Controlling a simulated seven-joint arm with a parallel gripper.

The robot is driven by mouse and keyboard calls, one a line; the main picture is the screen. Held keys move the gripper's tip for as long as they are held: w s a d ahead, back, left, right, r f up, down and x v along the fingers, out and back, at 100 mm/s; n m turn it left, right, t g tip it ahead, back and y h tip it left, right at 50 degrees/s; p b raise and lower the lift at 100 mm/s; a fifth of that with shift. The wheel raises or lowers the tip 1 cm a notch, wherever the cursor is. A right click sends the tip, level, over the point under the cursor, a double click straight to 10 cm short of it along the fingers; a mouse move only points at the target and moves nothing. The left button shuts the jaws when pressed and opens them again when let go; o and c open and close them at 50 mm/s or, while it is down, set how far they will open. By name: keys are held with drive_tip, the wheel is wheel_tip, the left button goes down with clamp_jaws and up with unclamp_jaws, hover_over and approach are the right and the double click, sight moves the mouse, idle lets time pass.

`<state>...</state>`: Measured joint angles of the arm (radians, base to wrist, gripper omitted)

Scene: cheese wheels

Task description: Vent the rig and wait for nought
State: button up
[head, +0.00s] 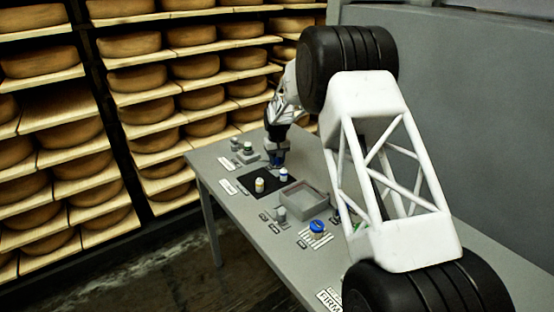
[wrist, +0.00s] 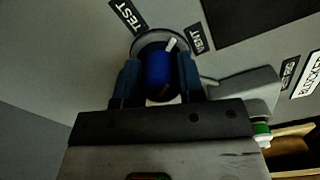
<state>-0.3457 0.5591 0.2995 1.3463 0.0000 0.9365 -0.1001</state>
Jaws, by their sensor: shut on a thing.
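My gripper (head: 276,162) is low at the far part of the grey bench. In the wrist view its two dark fingers are shut on a blue knob (wrist: 158,72), one on each side. The knob sits in a round dark collar. A white pointer mark (wrist: 171,44) on it leans up and right, between the TEST label (wrist: 126,15) and the VENT label (wrist: 197,40), nearer VENT. My gripper mostly hides this knob in the head view. No readable gauge value shows in either view.
The bench (head: 222,160) holds a black mat (head: 271,188) with two small capped bottles, a grey open tray (head: 305,198), and a blue-topped round item (head: 317,227) on a striped plate. Cheese shelves (head: 165,95) stand behind.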

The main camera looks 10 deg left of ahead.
drive_tip(key=m, duration=0.3)
drive_tip(key=shift+m, duration=0.3)
drive_tip(key=shift+a+m, duration=0.1)
drive_tip(key=shift+m, duration=1.7)
drive_tip(key=o, duration=0.9)
drive_tip(key=shift+r, duration=0.1)
drive_tip(key=shift+r, duration=3.8)
